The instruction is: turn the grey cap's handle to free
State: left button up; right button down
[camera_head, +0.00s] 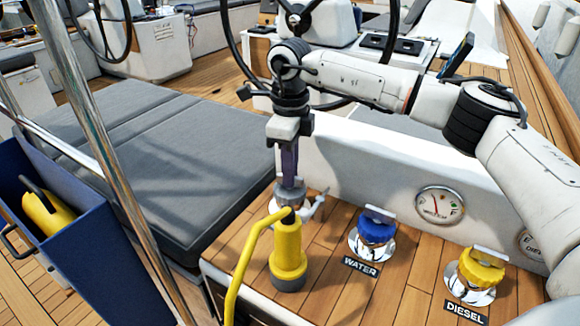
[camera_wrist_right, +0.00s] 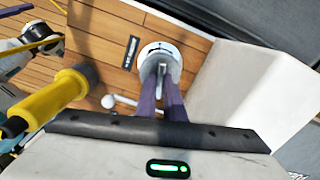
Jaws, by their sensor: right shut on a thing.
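The grey cap (camera_head: 290,193) sits in the deck fitting at the left end of the wooden ledge, behind the yellow nozzle. In the right wrist view the grey cap (camera_wrist_right: 162,57) is a round disc with an upright handle. My right gripper (camera_head: 289,178) comes down from above, its purple fingers shut on the handle. In the right wrist view the fingers (camera_wrist_right: 163,90) meet at the handle and hide part of it. The angle of the handle is hard to judge from the head view. My left gripper is not in clear view.
A yellow nozzle (camera_head: 288,255) with a curved handle stands close in front of the grey cap. The blue water cap (camera_head: 376,228) and yellow diesel cap (camera_head: 482,268) are to the right. A white panel (camera_head: 350,165) rises behind the ledge. A grey cushion (camera_head: 165,160) lies left.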

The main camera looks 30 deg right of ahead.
jog(key=n+p, duration=0.1)
jog(key=n, duration=0.1)
jog(key=shift+r+n, duration=0.1)
jog(key=shift+n, duration=0.3)
jog(key=n+p, duration=0.1)
jog(key=n, duration=0.2)
jog(key=shift+n, duration=1.2)
jog(key=n+p, duration=0.1)
jog(key=n, duration=0.2)
jog(key=shift+n, duration=2)
jog(key=c, duration=1.8)
grip_release()
jog(key=shift+c, duration=0.2)
